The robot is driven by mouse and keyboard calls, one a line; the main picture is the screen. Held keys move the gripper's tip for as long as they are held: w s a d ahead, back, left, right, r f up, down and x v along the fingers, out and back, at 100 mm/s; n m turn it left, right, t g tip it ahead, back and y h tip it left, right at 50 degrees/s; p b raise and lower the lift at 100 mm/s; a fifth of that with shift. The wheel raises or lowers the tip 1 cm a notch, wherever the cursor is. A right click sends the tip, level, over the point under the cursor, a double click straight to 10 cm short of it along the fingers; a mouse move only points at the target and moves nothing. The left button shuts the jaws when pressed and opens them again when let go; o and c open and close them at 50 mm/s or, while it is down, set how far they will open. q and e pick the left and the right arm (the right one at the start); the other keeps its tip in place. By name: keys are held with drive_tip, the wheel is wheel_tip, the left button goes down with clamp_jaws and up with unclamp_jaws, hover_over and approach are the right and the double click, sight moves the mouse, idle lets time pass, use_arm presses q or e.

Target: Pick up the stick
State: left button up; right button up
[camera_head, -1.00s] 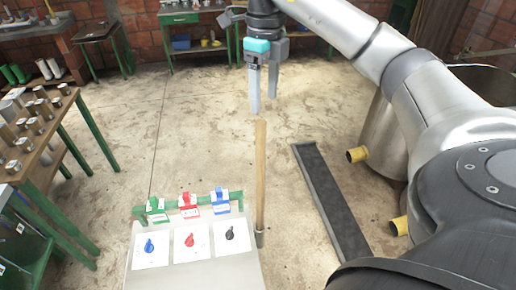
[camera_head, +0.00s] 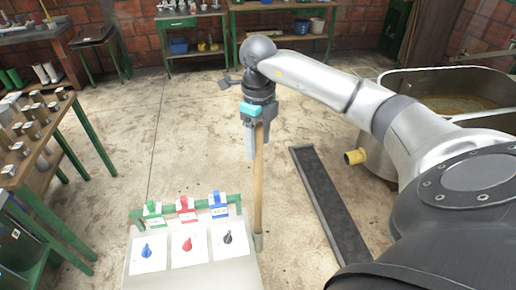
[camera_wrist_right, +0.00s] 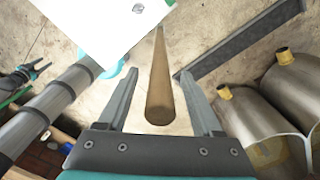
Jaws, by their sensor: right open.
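The stick (camera_head: 258,195) is a long light-brown wooden rod. It stands nearly upright beside the right edge of a control panel, its lower end in a small dark holder or cap. My right gripper (camera_head: 258,150) is at the stick's upper part, pointing down and open. In the right wrist view, the stick (camera_wrist_right: 160,85) shows between the two spread fingers of my right gripper (camera_wrist_right: 160,76), with a gap visible on each side. A small dark forked shape at the left edge there may be my left gripper (camera_wrist_right: 20,77); its state is unclear.
The grey panel (camera_head: 190,277) carries coloured knobs and labelled switches left of the stick. A dark floor channel (camera_head: 322,200) lies to the right, then metal tanks with a yellow pipe end (camera_head: 355,157). A wooden table (camera_head: 38,140) with metal parts stands left. Floor between is clear.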

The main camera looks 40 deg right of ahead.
drive_tip(key=shift+f, duration=1.25)
clamp_jaws()
drive_tip(key=shift+w, duration=0.1)
idle(0.3)
